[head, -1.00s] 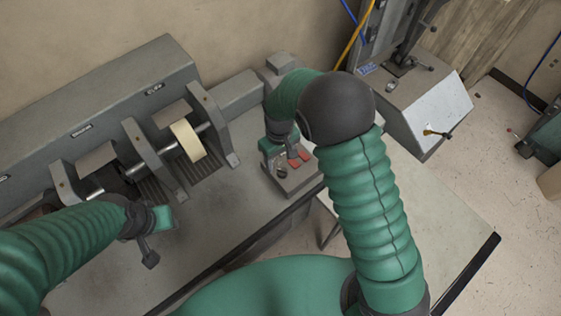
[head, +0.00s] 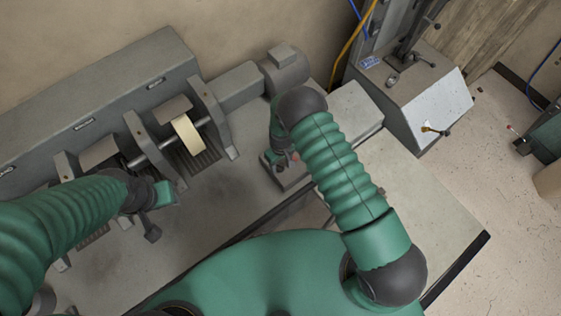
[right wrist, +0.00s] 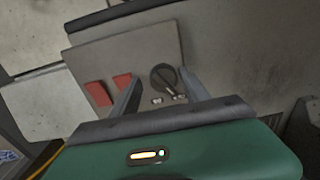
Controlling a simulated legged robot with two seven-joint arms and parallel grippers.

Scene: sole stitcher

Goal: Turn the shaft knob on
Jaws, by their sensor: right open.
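The shaft knob is most likely the round black knob (right wrist: 164,77) on the grey control box (right wrist: 120,45) in the right wrist view. Two small silver switches sit just below it. Two red rectangular buttons (right wrist: 112,88) are to its left. My right gripper (right wrist: 159,76) is open, with one finger on each side of the knob in that view; I cannot tell whether they touch it. In the head view my right gripper (head: 279,160) is over the control box (head: 292,178) and hides the knob. My left gripper (head: 152,209) hangs over the bench at left, its jaws unclear.
The grey machine (head: 100,95) with a shaft and a cream wheel (head: 187,134) stands along the wall. A second grey machine (head: 415,95) is at the upper right. The bench top (head: 440,205) at right is clear.

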